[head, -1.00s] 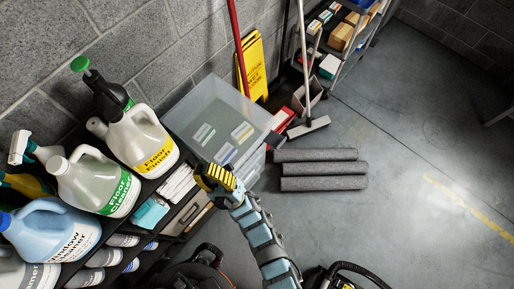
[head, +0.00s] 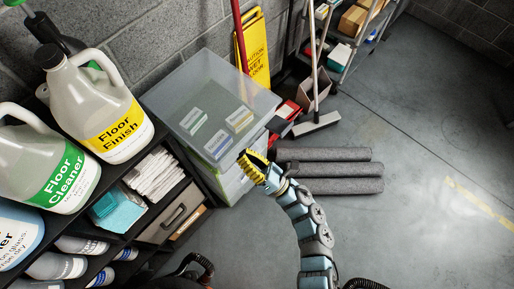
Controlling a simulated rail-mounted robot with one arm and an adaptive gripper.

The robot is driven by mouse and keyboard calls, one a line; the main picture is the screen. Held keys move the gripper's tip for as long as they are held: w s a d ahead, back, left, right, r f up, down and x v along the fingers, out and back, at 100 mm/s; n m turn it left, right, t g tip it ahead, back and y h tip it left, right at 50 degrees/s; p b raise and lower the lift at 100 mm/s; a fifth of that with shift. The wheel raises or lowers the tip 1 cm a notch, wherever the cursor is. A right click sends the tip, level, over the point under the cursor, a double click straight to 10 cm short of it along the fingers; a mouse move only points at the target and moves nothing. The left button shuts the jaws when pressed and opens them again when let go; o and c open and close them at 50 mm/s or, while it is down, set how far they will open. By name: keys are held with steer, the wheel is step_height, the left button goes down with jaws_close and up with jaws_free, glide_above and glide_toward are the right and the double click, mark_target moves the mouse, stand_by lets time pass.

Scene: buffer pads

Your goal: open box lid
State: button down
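A translucent plastic box (head: 235,185) stands against the wall in the middle of the head view. Its clear grey lid (head: 205,75) lies over the top, and several small labelled items show through it. My gripper (head: 250,166), with yellow ridged fingers, is at the front right of the box, close to the lid's near edge. I cannot tell whether it touches the lid or the box. The fingers overlap in this view, so their opening is hidden.
A black shelf (head: 172,233) with a floor finish jug (head: 112,115) and other bottles stands left of the box. A yellow wet-floor sign (head: 257,48), a broom (head: 314,122) and grey rolls (head: 330,170) are to the right. Open floor lies farther right.

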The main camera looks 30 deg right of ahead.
steer(key=s+d+f+n+g+h+b, duration=0.1)
steer(key=d+f+n+h+b, duration=0.1)
steer(key=d+f+b, duration=0.45)
steer(key=d+f+n+h+b, duration=0.2)
steer(key=d+f+n+b, duration=0.15)
steer(key=f, duration=0.55)
steer(key=w+a+r+b, duration=0.1)
steer(key=w+a+r, duration=0.2)
steer(key=w+r, duration=0.2)
steer(key=shift+w+r, duration=0.35)
steer(key=shift+w, duration=1.45)
steer(key=shift+r+m, duration=0.15)
steer(key=shift+m, duration=0.1)
